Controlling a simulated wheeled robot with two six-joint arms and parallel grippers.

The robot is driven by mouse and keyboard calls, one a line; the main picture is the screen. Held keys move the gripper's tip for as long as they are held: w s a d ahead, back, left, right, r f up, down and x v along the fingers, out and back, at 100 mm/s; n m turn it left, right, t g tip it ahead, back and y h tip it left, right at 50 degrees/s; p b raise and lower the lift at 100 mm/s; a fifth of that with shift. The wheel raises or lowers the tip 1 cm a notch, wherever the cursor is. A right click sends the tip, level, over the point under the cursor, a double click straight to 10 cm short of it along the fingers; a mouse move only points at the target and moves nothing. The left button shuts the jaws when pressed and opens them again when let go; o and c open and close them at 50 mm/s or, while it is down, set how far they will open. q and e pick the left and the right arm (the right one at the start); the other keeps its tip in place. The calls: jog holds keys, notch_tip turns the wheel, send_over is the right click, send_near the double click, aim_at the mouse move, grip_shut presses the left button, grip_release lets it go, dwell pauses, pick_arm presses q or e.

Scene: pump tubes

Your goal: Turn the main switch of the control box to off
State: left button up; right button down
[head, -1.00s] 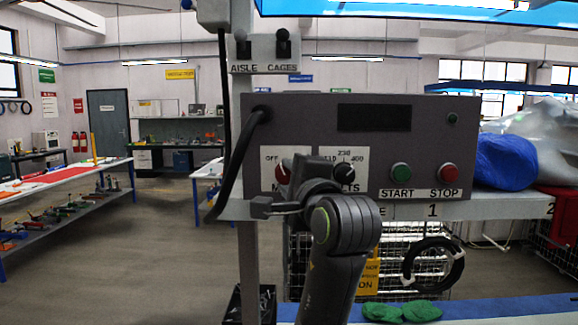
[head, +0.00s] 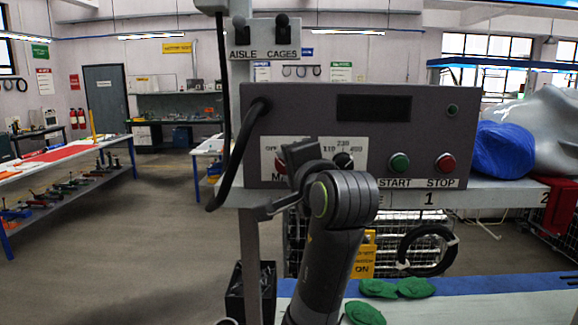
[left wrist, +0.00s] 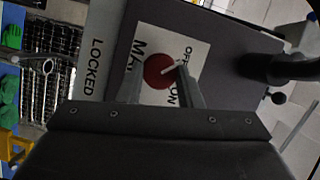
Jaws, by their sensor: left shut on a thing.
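The grey control box (head: 300,105) hangs in the middle of the head view. Its red main switch (left wrist: 158,72) shows in the left wrist view, on a white label reading MAIN, OFF and ON. The switch's white pointer line slants toward the side with OFF and ON, nearer OFF. My left gripper (head: 288,165) is at the box's lower left and covers most of the switch in the head view. In the left wrist view its fingers stand on either side of the switch and are shut on it. My right gripper is not in view.
Right of the left gripper are a black selector knob (head: 343,160), a green START button (head: 399,163) and a red STOP button (head: 445,163). A black cable (head: 229,160) loops down the box's left side. Green pieces (head: 412,288) lie on the bench below.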

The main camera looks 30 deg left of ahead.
pick_arm(q)
jog(key=o, duration=1)
jog(key=b+v, duration=0.9)
jog(key=v, duration=0.8)
jog(key=shift+s+d, duration=0.1)
jog(key=shift+s, duration=0.05)
